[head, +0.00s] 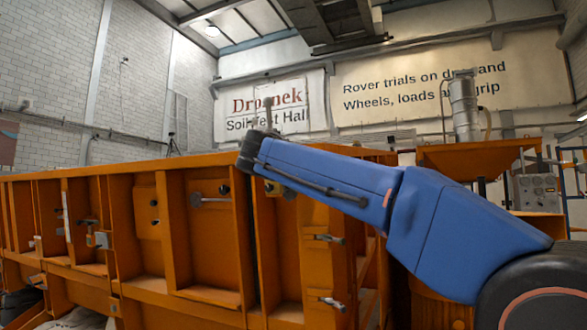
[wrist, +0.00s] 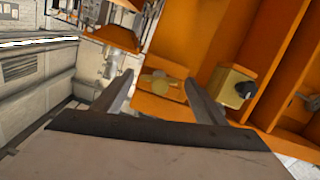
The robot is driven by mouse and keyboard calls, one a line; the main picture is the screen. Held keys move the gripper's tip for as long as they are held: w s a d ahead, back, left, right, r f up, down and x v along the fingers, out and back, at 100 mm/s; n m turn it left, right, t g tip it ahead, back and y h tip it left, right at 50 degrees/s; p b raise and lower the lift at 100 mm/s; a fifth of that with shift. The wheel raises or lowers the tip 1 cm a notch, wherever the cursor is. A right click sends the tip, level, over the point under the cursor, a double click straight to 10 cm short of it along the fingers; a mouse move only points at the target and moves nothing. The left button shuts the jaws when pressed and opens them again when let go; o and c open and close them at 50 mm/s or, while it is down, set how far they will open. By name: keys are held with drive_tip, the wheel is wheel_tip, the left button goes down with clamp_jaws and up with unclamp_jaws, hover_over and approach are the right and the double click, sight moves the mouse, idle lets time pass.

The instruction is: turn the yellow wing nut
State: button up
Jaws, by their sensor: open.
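A dull yellow wing nut (wrist: 160,86) sits on an orange plate in the wrist view. It shows between the two fingers of my gripper (wrist: 158,78), near their tips. The fingers are spread open with nothing held. Whether they touch the nut, or how far short of it they are, I cannot tell. In the head view my blue arm reaches left across the orange wall, and I cannot make out the nut or the fingers there.
A yellow block with a black knob (wrist: 236,88) stands on the orange wall, right of the fingers. The ribbed orange sandbed wall (head: 140,205) carries several metal handles, such as one T-handle (head: 329,238) below my arm. A hopper (head: 470,160) stands at the right.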

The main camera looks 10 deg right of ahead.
drive_tip(key=v, duration=1.6)
drive_tip(key=shift+s, duration=0.25)
drive_tip(key=shift+a, duration=0.1)
drive_tip(key=s+d+f+n+g+y, duration=0.25)
drive_tip(key=d+f, duration=0.35)
drive_tip(key=f, duration=0.4)
drive_tip(key=s+d+f+n+g+y, duration=0.1)
drive_tip(key=s+d+f, duration=0.3)
drive_tip(key=f, duration=0.6)
drive_tip(key=s+d+f+n+g+y, duration=0.1)
drive_tip(key=s+d+f+g, duration=0.1)
drive_tip(key=d+f, duration=0.65)
drive_tip(key=s+f+g+y, duration=0.1)
drive_tip(key=s+f+y, duration=0.1)
drive_tip(key=s+f, duration=0.4)
drive_tip(key=s+f+g+y, duration=0.1)
drive_tip(key=s+f, duration=0.6)
drive_tip(key=f, duration=0.8)
drive_tip(key=s+a+f+g+y, duration=0.1)
drive_tip(key=s+f+y, duration=0.2)
drive_tip(key=s+f, duration=0.4)
wheel_tip(320, 180, down, 4)
drive_tip(key=shift+f+g, duration=0.1)
drive_tip(key=shift+g, duration=0.25)
